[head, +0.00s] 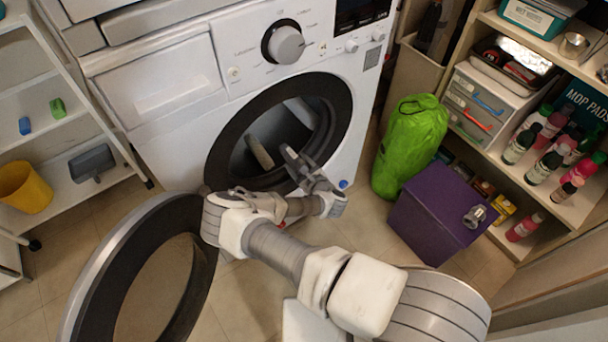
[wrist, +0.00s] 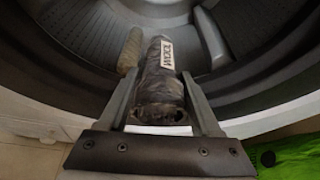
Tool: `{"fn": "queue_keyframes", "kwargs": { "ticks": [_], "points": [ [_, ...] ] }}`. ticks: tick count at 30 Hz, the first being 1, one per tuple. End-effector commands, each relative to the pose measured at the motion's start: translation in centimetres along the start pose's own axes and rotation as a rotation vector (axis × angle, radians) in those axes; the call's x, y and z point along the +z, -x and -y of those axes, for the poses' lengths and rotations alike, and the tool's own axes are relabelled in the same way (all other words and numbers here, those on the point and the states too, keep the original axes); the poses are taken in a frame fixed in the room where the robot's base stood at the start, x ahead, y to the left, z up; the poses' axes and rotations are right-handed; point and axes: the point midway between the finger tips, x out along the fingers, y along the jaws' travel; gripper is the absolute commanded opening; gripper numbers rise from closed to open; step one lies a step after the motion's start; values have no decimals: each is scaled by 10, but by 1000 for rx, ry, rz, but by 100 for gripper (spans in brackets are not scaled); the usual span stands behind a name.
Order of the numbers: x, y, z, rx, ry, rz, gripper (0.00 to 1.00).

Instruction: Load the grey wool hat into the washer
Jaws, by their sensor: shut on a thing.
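The grey wool hat (wrist: 158,95) looks like a dark grey rolled bundle with a white "WOOL" label in the wrist view. My gripper (wrist: 158,78) is shut on it, one finger on each side. In the head view my gripper (head: 303,165) is at the lower right of the washer's round opening; I cannot make out the hat there. The white washer (head: 180,90) has its round door (head: 75,285) swung wide open to the left. The drum (wrist: 85,30) lies ahead of the hat in the wrist view. How far the hat is inside is unclear.
A beige roll-like thing (wrist: 131,50) shows in the drum beside the hat. A green bag (head: 410,145) and a purple box (head: 440,210) stand right of the washer. Shelves with bottles (head: 550,165) are farther right.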

Motion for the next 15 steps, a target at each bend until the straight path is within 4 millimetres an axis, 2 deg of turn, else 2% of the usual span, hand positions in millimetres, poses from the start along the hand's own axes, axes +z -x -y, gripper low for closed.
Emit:
{"fn": "queue_keyframes", "kwargs": {
  "ticks": [15],
  "points": [
    [25, -58, -1, 1, 0, 2, 8]
  ]
}}
